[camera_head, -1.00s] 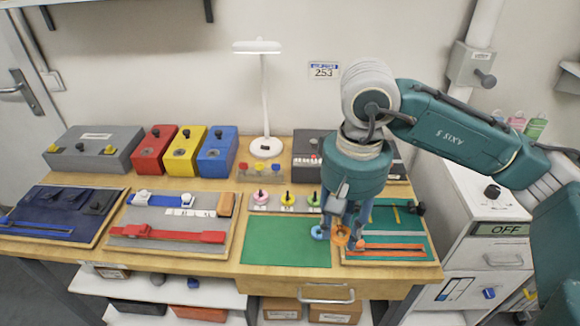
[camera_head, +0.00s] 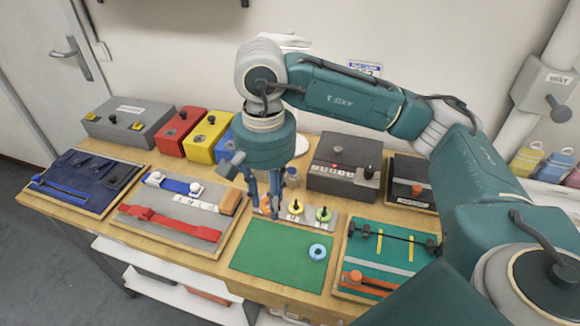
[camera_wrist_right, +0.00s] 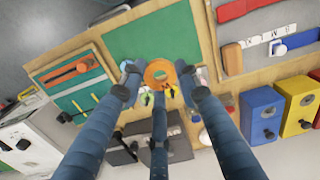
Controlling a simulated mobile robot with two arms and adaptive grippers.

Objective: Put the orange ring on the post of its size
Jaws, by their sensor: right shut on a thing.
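The orange ring (camera_head: 264,203) is held in my right gripper (camera_head: 268,208), near the left end of the grey post board (camera_head: 309,222). In the wrist view the orange ring (camera_wrist_right: 158,64) sits between my three fingers. Yellow (camera_head: 296,208) and green (camera_head: 323,214) rings are on posts of this board, with dark post tips showing. The board's left end is largely hidden by my fingers and the held ring. A light blue ring (camera_head: 318,252) lies on the green mat (camera_head: 270,255). My left gripper is not in view.
To the left are a grey board with a red strap (camera_head: 172,222) and a blue cloth board (camera_head: 85,182). Coloured boxes and a dark box (camera_head: 345,163) stand behind. A teal board (camera_head: 362,288) is at the right. The middle of the green mat is clear.

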